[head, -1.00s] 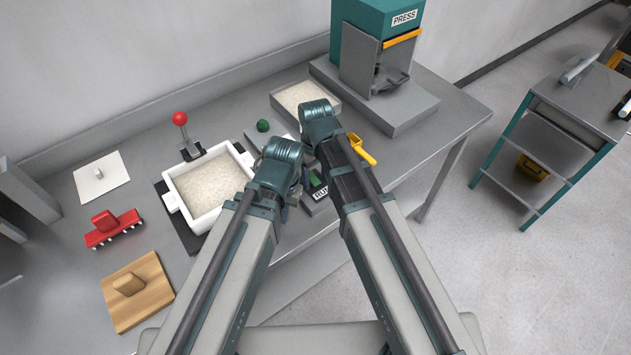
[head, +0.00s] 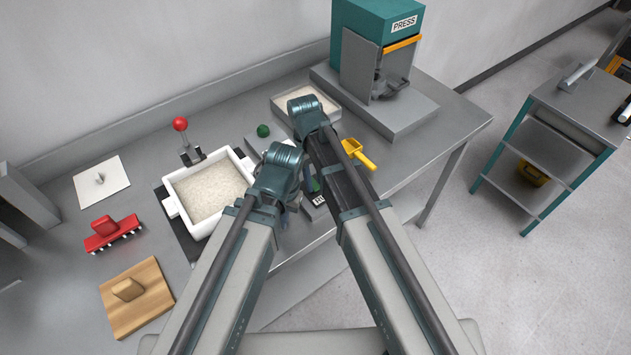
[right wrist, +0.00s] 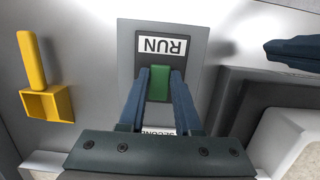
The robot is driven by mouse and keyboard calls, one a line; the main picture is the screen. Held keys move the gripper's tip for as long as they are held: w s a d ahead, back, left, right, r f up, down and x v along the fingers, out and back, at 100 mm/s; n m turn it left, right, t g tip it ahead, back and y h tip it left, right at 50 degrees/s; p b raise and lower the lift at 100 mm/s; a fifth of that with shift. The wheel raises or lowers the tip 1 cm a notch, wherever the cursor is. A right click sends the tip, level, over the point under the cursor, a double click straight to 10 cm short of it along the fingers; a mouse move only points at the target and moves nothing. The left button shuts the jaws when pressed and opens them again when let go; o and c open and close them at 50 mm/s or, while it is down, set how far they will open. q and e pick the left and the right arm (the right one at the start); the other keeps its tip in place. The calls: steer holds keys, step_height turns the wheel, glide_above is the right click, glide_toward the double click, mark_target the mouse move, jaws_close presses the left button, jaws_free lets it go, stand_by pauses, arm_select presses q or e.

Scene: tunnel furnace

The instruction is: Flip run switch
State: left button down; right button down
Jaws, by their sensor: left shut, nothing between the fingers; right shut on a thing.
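The green run switch (right wrist: 160,82) sits on a dark panel under a white RUN label (right wrist: 162,46), which reads upside down in the right wrist view. My right gripper (right wrist: 161,76) is shut on this switch, one blue finger on each side of it. My left gripper (right wrist: 293,50) is shut and empty, off to the right of the panel in the right wrist view. In the head view my left gripper (head: 290,200) is low beside the panel, partly hidden by its own arm.
A yellow scoop (head: 359,154) lies beside the panel. A white mould (head: 169,205) of pale powder stands to the left, with a red-knobbed lever (head: 181,125) behind it. A teal press (head: 383,22) stands at the back. A second label is partly covered below the switch.

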arm_select(q)
steer(key=shift+f+b, duration=0.4)
steer(key=shift+f, duration=0.15)
arm_select(e)
steer(key=shift+w+a+f+g+h, duration=0.2)
steer(key=shift+w+g+h, duration=0.25)
steer(key=shift+g, duration=0.35)
arm_select(q)
steer(key=shift+f, duration=0.15)
arm_select(e)
steer(key=shift+s+r+g+h, duration=0.2)
steer(key=shift+g+h, duration=0.05)
steer(key=shift+g, duration=0.05)
steer(key=c, duration=0.6)
jaws_free()
steer(key=shift+r, duration=0.1)
arm_select(q)
step_height(320, 180, up, 13)
steer(key=p, duration=1.2)
steer(key=shift+p, duration=0.3)
arm_select(e)
steer(key=v, duration=1.3)
steer(key=shift+w+r, duration=0.15)
steer(key=shift+r, duration=0.15)
arm_select(q)
steer(key=shift+f, duration=0.15)
